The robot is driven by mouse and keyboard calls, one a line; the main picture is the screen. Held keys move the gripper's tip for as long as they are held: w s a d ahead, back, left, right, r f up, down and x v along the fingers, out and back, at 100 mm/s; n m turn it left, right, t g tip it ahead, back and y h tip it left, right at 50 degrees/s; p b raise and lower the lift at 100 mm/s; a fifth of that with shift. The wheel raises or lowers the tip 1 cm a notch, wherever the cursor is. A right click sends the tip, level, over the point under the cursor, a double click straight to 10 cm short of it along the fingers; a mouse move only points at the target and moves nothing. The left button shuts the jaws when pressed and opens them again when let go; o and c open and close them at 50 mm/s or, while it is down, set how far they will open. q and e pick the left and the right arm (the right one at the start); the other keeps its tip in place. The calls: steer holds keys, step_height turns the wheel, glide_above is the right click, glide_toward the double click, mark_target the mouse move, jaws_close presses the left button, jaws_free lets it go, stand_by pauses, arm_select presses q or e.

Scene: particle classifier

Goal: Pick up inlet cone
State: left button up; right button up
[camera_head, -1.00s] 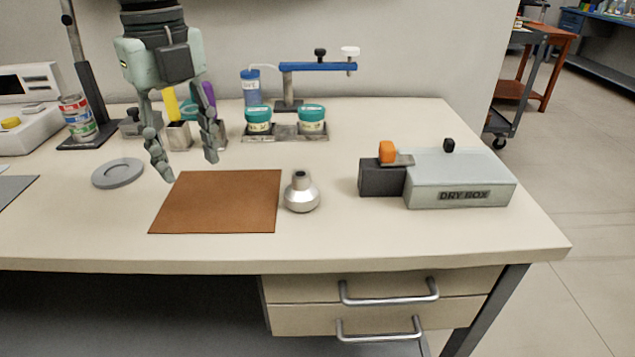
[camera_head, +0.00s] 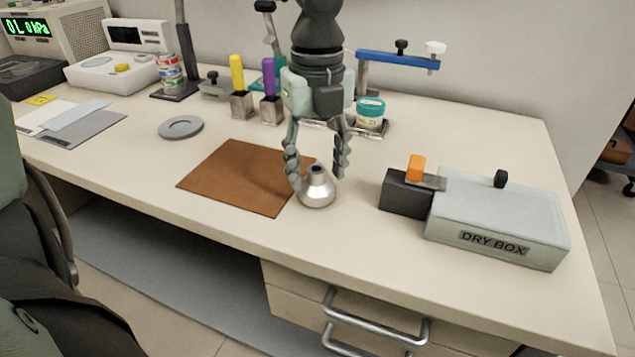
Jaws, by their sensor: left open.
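The inlet cone, a silver rounded piece with a narrow dark-topped neck (camera_head: 318,190), stands upright on the bench at the right edge of the brown mat (camera_head: 232,172). My left gripper (camera_head: 318,184) points down from above, its two fingers spread. The left finger is beside the cone's left side and the right finger is above and behind its right side. Whether either finger touches the cone I cannot tell. My right gripper is not in view.
The dry box (camera_head: 500,215) with a dark block and orange knob (camera_head: 415,168) stands to the right. Behind are a blue-armed stand (camera_head: 398,61), a teal-lidded jar (camera_head: 370,112) and holders with yellow and purple handles. A grey disc (camera_head: 181,127) lies left. The front bench strip is clear.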

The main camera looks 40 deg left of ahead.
arm_select(q)
steer(key=shift+a+f, duration=0.1)
steer(key=shift+f, duration=0.3)
steer(key=shift+c, duration=0.3)
jaws_close()
steer(key=shift+r, duration=0.1)
